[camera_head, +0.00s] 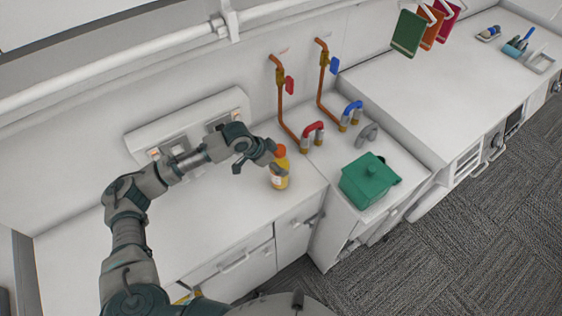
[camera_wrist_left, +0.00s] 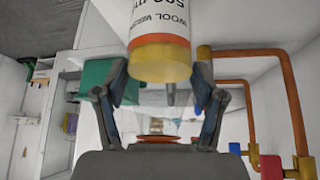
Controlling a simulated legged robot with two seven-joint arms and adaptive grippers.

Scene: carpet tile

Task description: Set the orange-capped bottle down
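The orange-capped bottle (camera_head: 279,178) is upright over the white counter (camera_head: 215,220), near its right end. It has yellow contents and a white label. I cannot tell whether its base touches the counter. My left gripper (camera_head: 272,158) reaches it from the left, at its upper part, and hides some of it. In the left wrist view the bottle (camera_wrist_left: 160,60) shows upside down, with the gripper's fingers (camera_wrist_left: 160,88) on both sides of its clear shoulder. The fingers look closed on it, though the contact is hard to see. My right gripper is out of view.
A green lidded box (camera_head: 368,180) stands on the section to the right. Copper pipes (camera_head: 281,105) with red and blue handles and taps rise behind the bottle. A wall panel (camera_head: 190,115) is behind my arm. The counter left of the bottle is clear.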

